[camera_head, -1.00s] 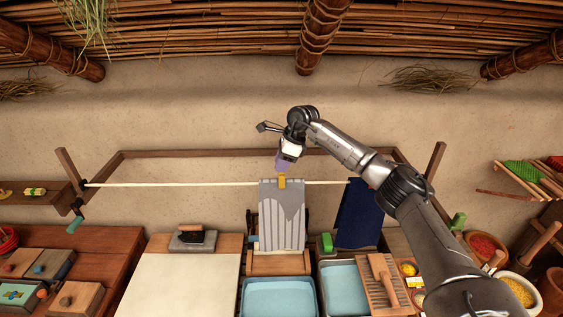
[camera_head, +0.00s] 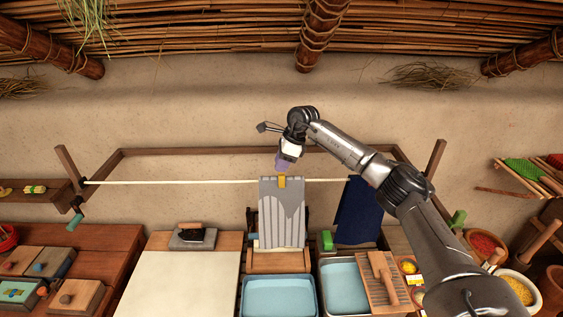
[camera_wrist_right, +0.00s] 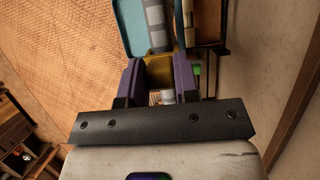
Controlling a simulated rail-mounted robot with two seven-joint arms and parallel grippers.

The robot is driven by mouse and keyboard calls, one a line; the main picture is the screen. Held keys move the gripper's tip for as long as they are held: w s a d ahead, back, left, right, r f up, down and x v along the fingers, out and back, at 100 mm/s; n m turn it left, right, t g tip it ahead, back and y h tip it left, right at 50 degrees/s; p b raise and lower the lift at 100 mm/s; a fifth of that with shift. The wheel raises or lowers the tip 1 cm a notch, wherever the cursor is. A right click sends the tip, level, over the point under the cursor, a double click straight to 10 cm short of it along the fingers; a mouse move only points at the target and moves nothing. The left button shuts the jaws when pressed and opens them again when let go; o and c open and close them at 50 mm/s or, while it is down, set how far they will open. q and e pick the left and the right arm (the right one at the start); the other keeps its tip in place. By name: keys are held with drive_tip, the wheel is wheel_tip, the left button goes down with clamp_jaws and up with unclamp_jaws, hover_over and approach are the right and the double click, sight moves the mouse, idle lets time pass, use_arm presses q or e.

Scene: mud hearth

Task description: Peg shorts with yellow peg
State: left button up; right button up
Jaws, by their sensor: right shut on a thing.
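The grey shorts (camera_head: 282,222) hang over the pale clothesline (camera_head: 220,183) near its middle. The yellow peg (camera_head: 282,182) is upright at the top edge of the shorts, at the line. My right gripper (camera_head: 282,170) is right above it, pointing down, its purple fingers shut on the peg. In the right wrist view the yellow peg (camera_wrist_right: 158,70) is between the two fingers (camera_wrist_right: 156,88), and part of the grey cloth (camera_wrist_right: 153,22) shows beyond it. I cannot tell how far the peg grips the cloth. My left gripper is not in view.
A dark blue cloth (camera_head: 358,215) hangs on the line to the right, partly behind my right arm. Below are two blue basins (camera_head: 279,281) and (camera_head: 345,266), a wooden washboard (camera_head: 383,283) and a pale board (camera_head: 180,285). Wooden posts hold the line.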

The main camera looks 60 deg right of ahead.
drive_tip(key=shift+f, duration=0.2)
drive_tip(key=o, duration=1.6)
drive_tip(key=shift+r, duration=0.25)
drive_tip(key=shift+r+p, duration=1.55)
drive_tip(key=shift+p, duration=0.05)
drive_tip(key=shift+r+p, duration=2.05)
drive_tip(key=shift+r, duration=0.25)
